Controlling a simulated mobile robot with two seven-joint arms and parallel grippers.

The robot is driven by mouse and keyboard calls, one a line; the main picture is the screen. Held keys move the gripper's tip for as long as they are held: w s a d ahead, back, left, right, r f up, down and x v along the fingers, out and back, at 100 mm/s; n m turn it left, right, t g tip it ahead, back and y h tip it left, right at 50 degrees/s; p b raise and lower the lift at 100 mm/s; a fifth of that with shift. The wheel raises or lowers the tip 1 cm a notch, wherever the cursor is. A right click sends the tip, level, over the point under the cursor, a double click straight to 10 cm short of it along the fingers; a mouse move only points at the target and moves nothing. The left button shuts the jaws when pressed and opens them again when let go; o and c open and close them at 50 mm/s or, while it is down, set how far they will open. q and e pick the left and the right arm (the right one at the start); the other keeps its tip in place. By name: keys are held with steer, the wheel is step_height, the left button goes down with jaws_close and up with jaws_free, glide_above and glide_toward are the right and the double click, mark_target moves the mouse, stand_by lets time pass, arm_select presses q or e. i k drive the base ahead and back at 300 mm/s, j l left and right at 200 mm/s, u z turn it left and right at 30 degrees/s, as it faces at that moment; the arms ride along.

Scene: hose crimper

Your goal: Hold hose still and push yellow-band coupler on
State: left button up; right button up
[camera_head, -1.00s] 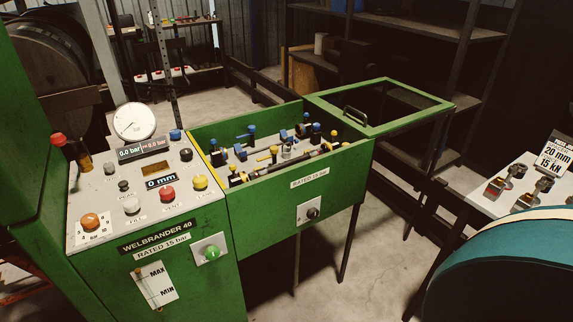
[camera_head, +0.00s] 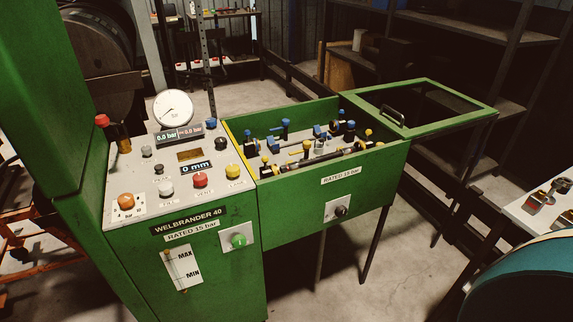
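Neither of my grippers is in view. An open green trough (camera_head: 350,178) at the middle holds several small fittings and clamps with blue, yellow and black parts. A dark rod-like piece (camera_head: 325,157) lies lengthwise near its front wall; I cannot tell whether it is the hose. Small yellow parts show in the trough, one of them near the middle (camera_head: 306,146). They are too small to tell which, if any, is the yellow-band coupler.
A control panel (camera_head: 150,200) with a gauge (camera_head: 173,108) and buttons stands left of the trough. A green-framed lid (camera_head: 465,94) stands open on the right. A white table (camera_head: 520,211) with fittings and a teal rounded thing (camera_head: 530,280) are at right. Floor shows between.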

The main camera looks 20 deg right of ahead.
mark_target(266, 171)
steer(key=i+l, duration=0.2)
steer(key=l, duration=0.15)
steer(key=i+l, duration=0.2)
steer(key=l, duration=0.2)
steer(key=i+l, duration=0.2)
steer(key=l, duration=0.15)
steer(key=i+l, duration=0.2)
steer(key=l, duration=0.2)
steer(key=i+l, duration=0.2)
steer(key=l, duration=0.15)
